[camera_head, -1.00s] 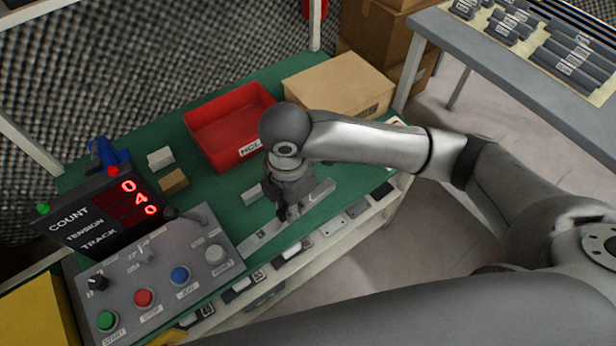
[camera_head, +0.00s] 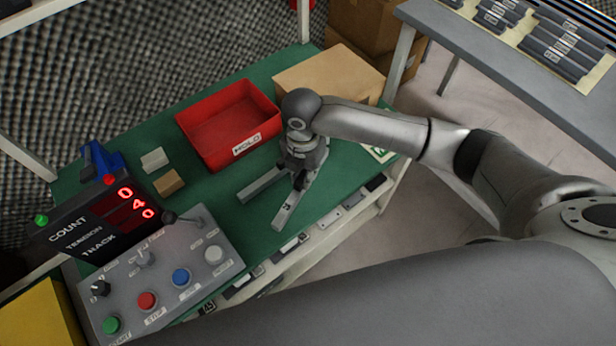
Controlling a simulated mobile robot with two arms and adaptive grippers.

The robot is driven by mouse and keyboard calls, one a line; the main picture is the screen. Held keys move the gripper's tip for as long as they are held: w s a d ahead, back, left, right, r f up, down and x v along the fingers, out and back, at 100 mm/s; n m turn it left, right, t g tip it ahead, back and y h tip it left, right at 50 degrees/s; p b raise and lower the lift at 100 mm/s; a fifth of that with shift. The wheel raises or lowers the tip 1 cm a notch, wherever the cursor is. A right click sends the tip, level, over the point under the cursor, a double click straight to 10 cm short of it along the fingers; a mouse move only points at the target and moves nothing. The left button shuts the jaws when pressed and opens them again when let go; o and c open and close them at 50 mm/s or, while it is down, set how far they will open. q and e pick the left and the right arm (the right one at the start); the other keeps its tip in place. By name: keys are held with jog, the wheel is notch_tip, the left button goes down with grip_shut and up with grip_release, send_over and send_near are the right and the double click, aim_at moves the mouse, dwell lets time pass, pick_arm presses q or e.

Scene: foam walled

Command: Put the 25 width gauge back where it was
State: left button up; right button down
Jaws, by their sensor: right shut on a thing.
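My right gripper (camera_head: 299,180) points down over the green bench top, below the red tray. My left gripper is not in view.
A red tray (camera_head: 274,128) marked HOLD and a cardboard box (camera_head: 325,75) stand behind the gripper. The control panel (camera_head: 165,270) and the red-digit display (camera_head: 100,222) are at left. Small blocks (camera_head: 169,182) lie near the display. A grey table (camera_head: 480,62) holds dark bars at upper right.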

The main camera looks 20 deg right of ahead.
jog(key=shift+w+d+f, duration=0.3)
jog(key=shift+w+f, duration=0.05)
jog(key=shift+f, duration=0.15)
jog(key=shift+w+d+f, duration=0.3)
jog(key=shift+f, duration=0.2)
jog(key=shift+w+d+f, duration=0.1)
jog(key=shift+w+f, duration=0.05)
jog(key=shift+f, duration=1.6)
jog(key=shift+f, duration=0.15)
jog(key=c, duration=1.4)
grip_release()
jog(key=shift+o, duration=0.2)
notch_tip(320, 180, up, 12)
jog(key=shift+r, duration=0.2)
